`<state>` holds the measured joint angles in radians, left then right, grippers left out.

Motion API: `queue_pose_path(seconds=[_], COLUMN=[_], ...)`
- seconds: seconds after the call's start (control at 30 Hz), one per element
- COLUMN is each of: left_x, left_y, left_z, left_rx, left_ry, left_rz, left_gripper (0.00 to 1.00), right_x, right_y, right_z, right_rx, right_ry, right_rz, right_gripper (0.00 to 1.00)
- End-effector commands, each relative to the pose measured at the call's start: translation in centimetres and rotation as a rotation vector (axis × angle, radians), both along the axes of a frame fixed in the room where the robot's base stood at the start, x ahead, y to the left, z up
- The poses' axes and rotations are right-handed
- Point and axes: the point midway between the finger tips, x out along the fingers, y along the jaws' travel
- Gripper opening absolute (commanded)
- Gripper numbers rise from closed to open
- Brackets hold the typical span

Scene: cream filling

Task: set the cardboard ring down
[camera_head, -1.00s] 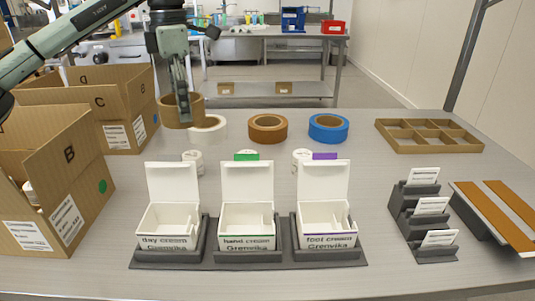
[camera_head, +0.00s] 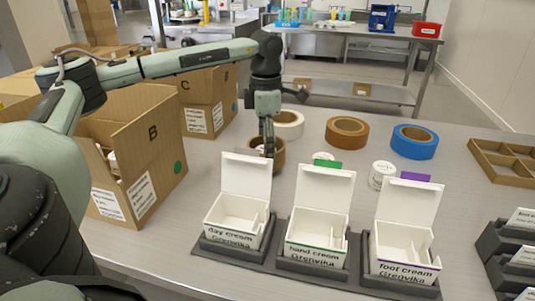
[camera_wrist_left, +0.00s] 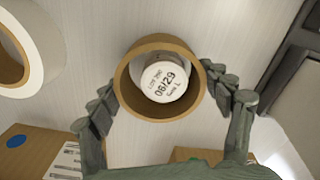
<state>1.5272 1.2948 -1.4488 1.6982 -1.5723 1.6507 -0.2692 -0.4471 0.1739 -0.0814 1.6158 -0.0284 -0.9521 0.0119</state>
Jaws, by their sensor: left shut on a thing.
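My left gripper (camera_head: 267,138) points down behind the day cream box (camera_head: 238,212) and is shut on the brown cardboard ring (camera_head: 277,155). In the left wrist view the ring (camera_wrist_left: 127,90) sits between the two fingers (camera_wrist_left: 162,88). A white jar (camera_wrist_left: 166,84) with a lid marked 06/29 shows inside the ring's opening. The ring is around the jar or just over it; its lower edge is partly hidden by the box lid, so I cannot tell whether it touches the table. My right gripper is not in view.
The hand cream box (camera_head: 320,222) and foot cream box (camera_head: 405,235) stand open in the dark holder. White (camera_head: 287,125), brown (camera_head: 347,132) and blue (camera_head: 414,141) tape rolls lie behind. Cardboard box B (camera_head: 150,150) is at the left. Another jar (camera_head: 382,174) stands behind the boxes.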

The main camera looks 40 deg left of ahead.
Motion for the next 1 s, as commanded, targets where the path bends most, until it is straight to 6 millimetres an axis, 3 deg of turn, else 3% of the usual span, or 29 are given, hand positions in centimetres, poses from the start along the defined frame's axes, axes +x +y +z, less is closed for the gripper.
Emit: queue_pose_path(seconds=[0.13,0.5,0.53,0.67,1.0], left_x=[0.0,0.0,0.0,0.0,0.0], left_y=[0.0,0.0,0.0,0.0,0.0], left_z=[-1.7,-2.1,-2.1,-2.0,-2.0], left_rx=[0.0,0.0,0.0,0.0,0.0], left_ry=[0.0,0.0,0.0,0.0,0.0], left_rz=[0.0,0.0,0.0,0.0,0.0], left_gripper=[0.56,0.56,0.8,0.96,0.98], right_x=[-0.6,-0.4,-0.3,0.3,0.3], right_y=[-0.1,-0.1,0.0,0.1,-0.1], right_z=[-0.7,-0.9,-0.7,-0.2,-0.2], right_rx=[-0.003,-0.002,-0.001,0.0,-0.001], right_ry=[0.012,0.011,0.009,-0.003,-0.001], right_rz=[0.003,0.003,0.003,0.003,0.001], right_gripper=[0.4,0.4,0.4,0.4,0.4])
